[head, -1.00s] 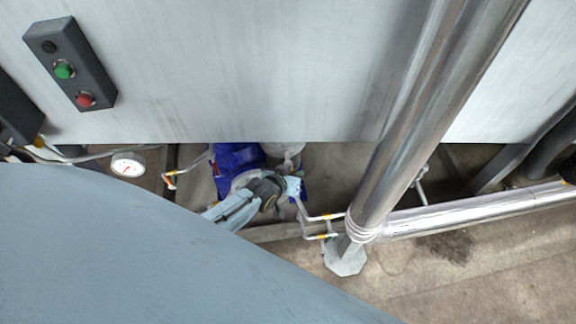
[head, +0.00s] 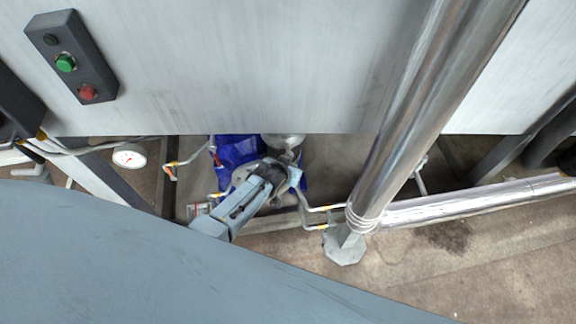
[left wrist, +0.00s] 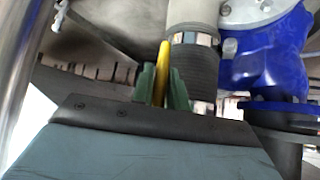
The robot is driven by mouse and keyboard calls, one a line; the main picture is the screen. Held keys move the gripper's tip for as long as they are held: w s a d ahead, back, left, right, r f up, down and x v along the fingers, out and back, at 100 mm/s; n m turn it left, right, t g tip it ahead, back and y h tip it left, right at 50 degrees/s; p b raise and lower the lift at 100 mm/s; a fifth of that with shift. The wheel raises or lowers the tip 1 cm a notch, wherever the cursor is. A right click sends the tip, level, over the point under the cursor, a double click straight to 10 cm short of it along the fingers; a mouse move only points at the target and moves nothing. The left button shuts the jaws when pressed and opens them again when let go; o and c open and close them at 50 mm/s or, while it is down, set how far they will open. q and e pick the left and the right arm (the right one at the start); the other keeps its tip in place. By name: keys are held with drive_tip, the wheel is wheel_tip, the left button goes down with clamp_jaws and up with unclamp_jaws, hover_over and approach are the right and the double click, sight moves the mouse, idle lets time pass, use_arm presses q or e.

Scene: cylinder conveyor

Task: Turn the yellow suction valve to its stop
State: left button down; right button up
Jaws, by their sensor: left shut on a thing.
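The yellow suction valve handle (left wrist: 162,62) stands as a narrow yellow lever in the left wrist view. My left gripper (left wrist: 162,88) has its two green fingers closed on the lever's lower part, one on each side. The valve body behind the fingers is mostly hidden. In the head view my left gripper (head: 290,180) reaches under the edge of a big pale metal panel, beside a blue pump body (head: 238,152). The yellow handle cannot be made out there. My right gripper is in neither view.
A dark ribbed hose end with a metal clamp (left wrist: 195,62) is close right of the lever, before the blue housing (left wrist: 262,60). A thick steel pipe (head: 420,95) slants down at right. A gauge (head: 129,156) and a button box (head: 72,57) are at left.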

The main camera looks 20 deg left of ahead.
use_arm(q)
drive_tip(key=shift+a, duration=0.1)
drive_tip(key=c, duration=1.4)
unclamp_jaws()
drive_tip(key=shift+s+r, duration=0.1)
drive_tip(key=shift+s+r+p, duration=0.2)
drive_tip(key=shift+p, duration=0.15)
drive_tip(key=p+v, duration=0.5)
drive_tip(key=v, duration=0.7)
drive_tip(key=shift+s+r+p, duration=0.15)
drive_tip(key=shift+r+p, duration=0.05)
drive_tip(key=shift+p, duration=0.1)
drive_tip(key=shift+f, duration=0.1)
